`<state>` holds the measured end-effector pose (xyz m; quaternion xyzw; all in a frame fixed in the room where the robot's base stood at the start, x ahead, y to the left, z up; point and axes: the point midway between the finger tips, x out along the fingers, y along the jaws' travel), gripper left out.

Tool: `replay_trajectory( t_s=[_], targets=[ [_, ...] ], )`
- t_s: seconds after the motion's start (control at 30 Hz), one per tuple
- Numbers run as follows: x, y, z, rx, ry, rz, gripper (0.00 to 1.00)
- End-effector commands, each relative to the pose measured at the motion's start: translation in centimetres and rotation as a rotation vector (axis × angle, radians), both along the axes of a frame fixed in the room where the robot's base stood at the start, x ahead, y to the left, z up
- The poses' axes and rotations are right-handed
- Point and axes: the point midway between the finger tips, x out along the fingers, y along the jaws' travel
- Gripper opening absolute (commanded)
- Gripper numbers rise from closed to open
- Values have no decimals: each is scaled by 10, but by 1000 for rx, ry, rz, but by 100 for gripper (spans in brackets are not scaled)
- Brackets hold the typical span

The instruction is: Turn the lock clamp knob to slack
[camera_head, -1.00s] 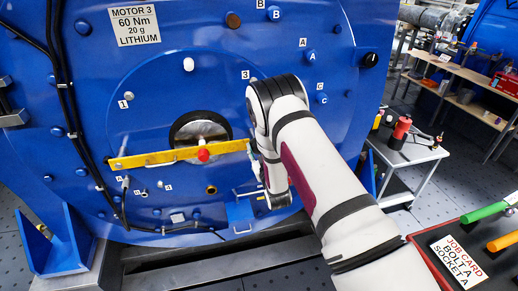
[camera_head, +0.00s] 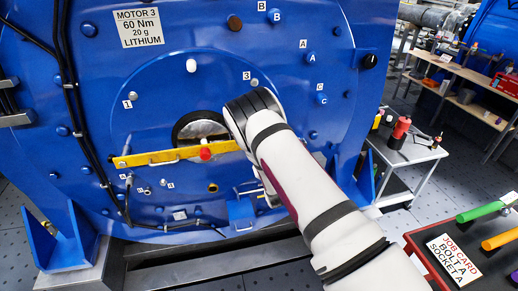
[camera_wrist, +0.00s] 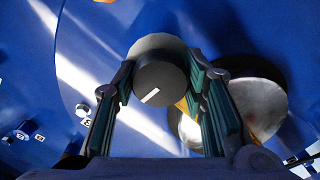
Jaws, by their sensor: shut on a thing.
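The lock clamp knob appears to be the dark round knob (camera_wrist: 160,75) with a white line on its face, in the wrist view. My gripper (camera_wrist: 160,88) is shut on it, one finger on each side. The white line lies tilted, lower at its left end. In the head view my arm hides the knob and the fingers. A yellow bar (camera_head: 165,158) with a red knob (camera_head: 205,153) crosses the round opening in the blue motor (camera_head: 150,85), and its right end runs behind my arm.
Black cables (camera_head: 75,110) run down the motor's left side. A white side table (camera_head: 410,150) with a red bottle stands to the right. A dark tray (camera_head: 480,240) with a job card (camera_head: 453,258) and coloured-handled tools is at the lower right.

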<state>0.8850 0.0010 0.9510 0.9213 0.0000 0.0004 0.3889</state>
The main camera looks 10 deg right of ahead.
Motion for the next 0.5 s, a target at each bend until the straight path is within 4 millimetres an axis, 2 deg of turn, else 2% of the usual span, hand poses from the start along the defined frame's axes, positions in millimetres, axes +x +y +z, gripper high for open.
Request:
replay_trajectory(
  t_s=[0.33, 0.37, 0.4, 0.43, 0.5],
  targets=[
    [0, 0, -1, -4, 4, -1, 11],
    [0, 0, -1, -3, 4, -1, 46],
    [0, 0, -1, -3, 4, -1, 55],
    [0, 0, -1, -3, 4, -1, 60],
    [0, 0, -1, -3, 3, 0, 60]
  ],
)
